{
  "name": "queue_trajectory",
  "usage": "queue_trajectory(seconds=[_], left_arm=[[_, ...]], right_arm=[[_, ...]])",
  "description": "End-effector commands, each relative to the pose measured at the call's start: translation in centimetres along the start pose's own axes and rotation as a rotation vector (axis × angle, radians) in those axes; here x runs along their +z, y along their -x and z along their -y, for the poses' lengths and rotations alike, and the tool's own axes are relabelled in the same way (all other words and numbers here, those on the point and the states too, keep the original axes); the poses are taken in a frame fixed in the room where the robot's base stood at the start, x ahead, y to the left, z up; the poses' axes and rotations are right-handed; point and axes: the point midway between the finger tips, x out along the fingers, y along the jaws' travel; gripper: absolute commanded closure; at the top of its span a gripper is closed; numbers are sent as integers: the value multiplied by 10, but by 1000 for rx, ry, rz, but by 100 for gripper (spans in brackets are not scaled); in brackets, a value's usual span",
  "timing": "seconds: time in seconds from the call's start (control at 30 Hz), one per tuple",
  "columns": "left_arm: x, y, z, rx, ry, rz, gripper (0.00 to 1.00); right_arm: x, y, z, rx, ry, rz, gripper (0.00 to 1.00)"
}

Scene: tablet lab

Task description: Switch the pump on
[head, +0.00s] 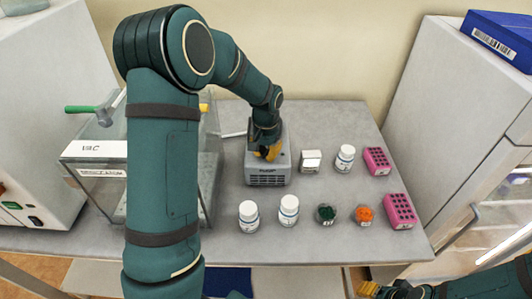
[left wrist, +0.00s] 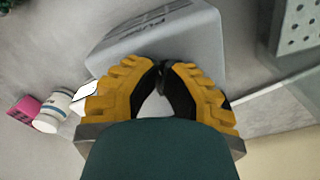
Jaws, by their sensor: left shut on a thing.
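The pump (head: 266,180) is a grey box with a vented front and a "PUMP" label, in the middle of the table. My left gripper (head: 268,152) reaches down from above onto its top. In the left wrist view the yellow fingers (left wrist: 162,68) come together at the tips over the pump's grey casing (left wrist: 195,45). They are shut on a small part of the pump, most likely its switch, which the fingers almost wholly hide. The switch's position cannot be seen. My right gripper (head: 368,289) shows only partly at the bottom edge, away from the pump.
A clear box labelled "VAC" (head: 95,149) with a green-handled valve (head: 80,109) stands left of the pump, partly behind my arm.

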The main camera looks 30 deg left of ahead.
Motion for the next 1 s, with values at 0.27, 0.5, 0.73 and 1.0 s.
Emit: queue_trajectory(seconds=[0.27, 0.5, 0.73, 1.0], left_arm=[[1, 0, 0, 0, -1, 3, 100], [0, 16, 0, 0, -1, 1, 100], [0, 33, 0, 0, -1, 2, 100], [0, 53, 0, 0, 0, 0, 100]], right_arm=[[0, 1, 0, 0, 0, 0, 53], [-2, 12, 5, 0, 0, 0, 53], [-3, 24, 9, 0, 0, 0, 53], [-5, 36, 14, 0, 0, 0, 53]])
